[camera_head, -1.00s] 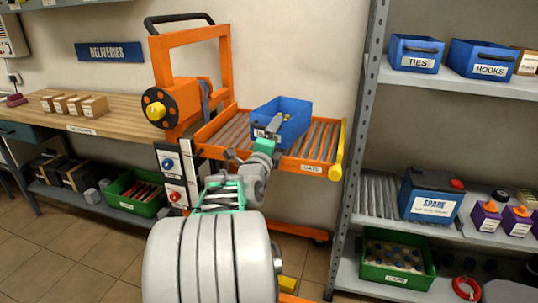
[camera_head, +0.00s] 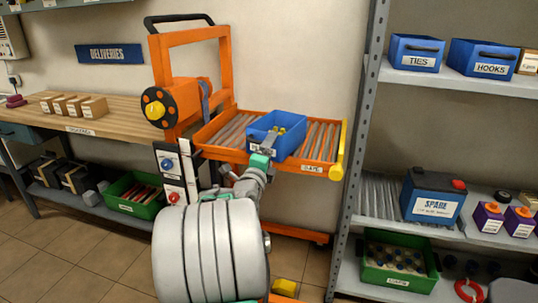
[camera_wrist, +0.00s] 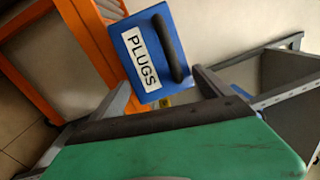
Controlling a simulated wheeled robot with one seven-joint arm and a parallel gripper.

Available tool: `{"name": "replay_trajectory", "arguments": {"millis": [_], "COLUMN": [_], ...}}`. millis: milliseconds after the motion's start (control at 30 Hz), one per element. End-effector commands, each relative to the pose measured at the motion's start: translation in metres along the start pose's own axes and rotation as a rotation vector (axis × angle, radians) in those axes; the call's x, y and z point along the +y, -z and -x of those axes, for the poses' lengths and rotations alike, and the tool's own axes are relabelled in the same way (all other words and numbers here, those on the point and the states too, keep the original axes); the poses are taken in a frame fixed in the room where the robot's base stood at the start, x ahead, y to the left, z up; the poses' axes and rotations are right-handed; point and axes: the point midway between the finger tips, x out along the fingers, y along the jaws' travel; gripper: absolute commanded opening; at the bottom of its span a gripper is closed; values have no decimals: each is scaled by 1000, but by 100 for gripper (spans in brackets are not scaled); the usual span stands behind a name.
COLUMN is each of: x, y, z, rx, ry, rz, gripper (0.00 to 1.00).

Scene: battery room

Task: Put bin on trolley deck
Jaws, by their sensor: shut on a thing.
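The blue bin (camera_head: 264,124) is at the trolley's upper deck in the head view, with small yellow items inside. In the wrist view the bin (camera_wrist: 150,50) shows a PLUGS label and a dark handle, between my grey fingers. My gripper (camera_head: 268,145) is shut on the bin at its near side. The trolley deck (camera_head: 318,142) is an orange-framed roller bed with a yellow end at right. The bin is over the middle of the rollers; its underside is hidden, so I cannot tell whether it touches them.
Bare rollers show left and right of the bin. A grey shelf rack (camera_head: 366,130) stands close at right, holding the TIES bin (camera_head: 416,52) and the HOOKS bin (camera_head: 487,57). The trolley's orange upright frame (camera_head: 160,75) rises at left, beside a wooden bench (camera_head: 100,122).

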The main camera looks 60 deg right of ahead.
Motion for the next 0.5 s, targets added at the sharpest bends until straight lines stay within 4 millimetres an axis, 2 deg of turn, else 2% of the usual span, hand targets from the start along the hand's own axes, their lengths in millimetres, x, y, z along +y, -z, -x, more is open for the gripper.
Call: {"name": "replay_trajectory", "arguments": {"millis": [133,167,267,500], "x": [1,2,1,0], "y": [0,0,0,0], "z": [0,0,0,0], "rx": [0,0,0,0], "ry": [5,1,0,0], "rz": [-1,0,0,1], "gripper": [31,92,100,100]}}
